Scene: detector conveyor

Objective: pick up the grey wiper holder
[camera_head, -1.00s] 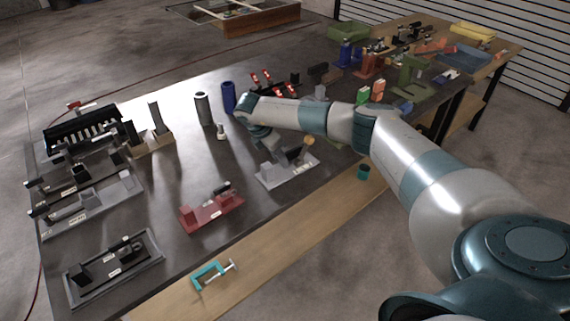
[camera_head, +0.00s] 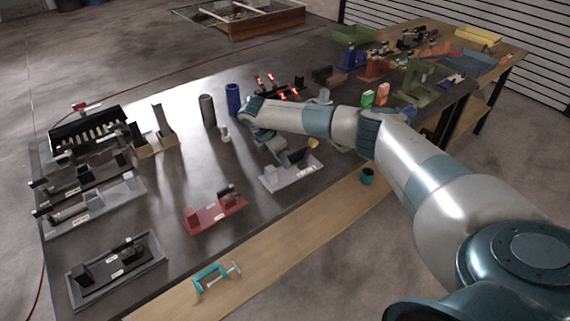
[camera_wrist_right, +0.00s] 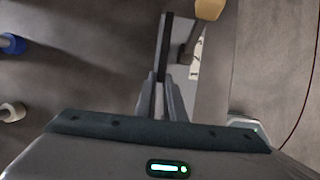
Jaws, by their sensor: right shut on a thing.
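The grey wiper holder (camera_head: 283,182) is a light grey base with a dark upright part, on the table near its front edge in the head view. My right gripper (camera_head: 283,155) reaches down over it. In the right wrist view the fingers of my right gripper (camera_wrist_right: 160,98) are shut on a thin dark upright plate of the grey wiper holder (camera_wrist_right: 164,48). A strip of its base with a white label shows beside the plate. The holder appears to rest on the table; a small gap under it cannot be told. My left gripper is not in view.
A red holder (camera_head: 213,215) stands to the left. A tan knob (camera_head: 313,143) sits close to the gripper. A blue cylinder (camera_head: 233,99), a dark cylinder (camera_head: 207,111) and a small pale piece (camera_head: 225,134) stand behind. A teal clamp (camera_head: 211,276) lies on the wooden front strip.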

